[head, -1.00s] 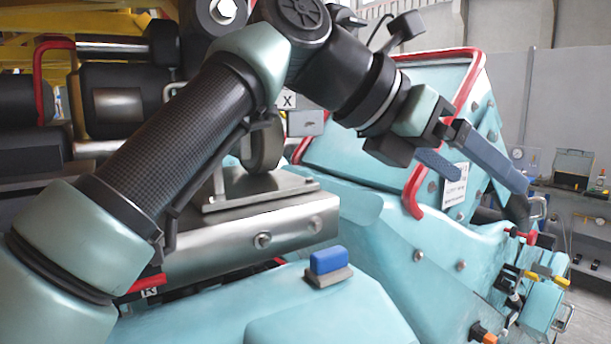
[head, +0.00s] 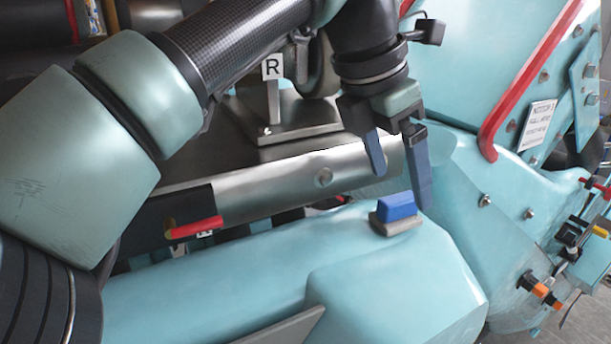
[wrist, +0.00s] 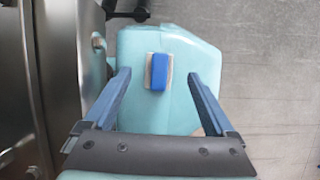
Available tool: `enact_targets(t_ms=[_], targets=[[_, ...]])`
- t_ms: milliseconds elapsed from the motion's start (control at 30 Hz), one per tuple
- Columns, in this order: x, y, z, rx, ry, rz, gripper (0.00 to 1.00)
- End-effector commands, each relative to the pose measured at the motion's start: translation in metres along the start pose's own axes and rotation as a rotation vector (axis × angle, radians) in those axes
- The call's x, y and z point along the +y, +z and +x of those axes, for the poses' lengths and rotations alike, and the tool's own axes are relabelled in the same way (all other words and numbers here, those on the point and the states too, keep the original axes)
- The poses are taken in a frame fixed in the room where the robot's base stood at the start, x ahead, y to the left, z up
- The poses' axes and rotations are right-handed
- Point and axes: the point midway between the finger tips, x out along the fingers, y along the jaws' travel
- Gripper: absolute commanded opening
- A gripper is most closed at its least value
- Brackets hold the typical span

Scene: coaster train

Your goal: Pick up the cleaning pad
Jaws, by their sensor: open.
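The cleaning pad (head: 397,209) has a blue top on a grey-beige base. It rests on the flat top of the teal body (head: 230,270), near its far right end. In the wrist view the pad (wrist: 158,72) lies beyond the fingertips, roughly midway between them and slightly left. My gripper (head: 400,190) is open and empty, with blue fingers pointing down. In the head view its fingertips hang above and behind the pad, apart from it. In the wrist view both fingers of my gripper (wrist: 159,75) show, spread wide.
A red bar (head: 520,85) edges the teal panel at right. Valves and fittings (head: 540,290) sit at lower right. The teal top around the pad is clear.

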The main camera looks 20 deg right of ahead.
Motion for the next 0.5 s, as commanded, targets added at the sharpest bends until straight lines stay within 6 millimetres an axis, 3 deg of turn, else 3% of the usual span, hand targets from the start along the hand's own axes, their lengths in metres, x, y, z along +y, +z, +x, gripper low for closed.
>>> enact_targets(t_ms=[300, 500], targets=[[0.0, 0.003, 0.042, 0.0, -0.003, 0.001, 0.9], [0.0, 0.002, 0.049, 0.0, -0.002, 0.001, 0.9]])
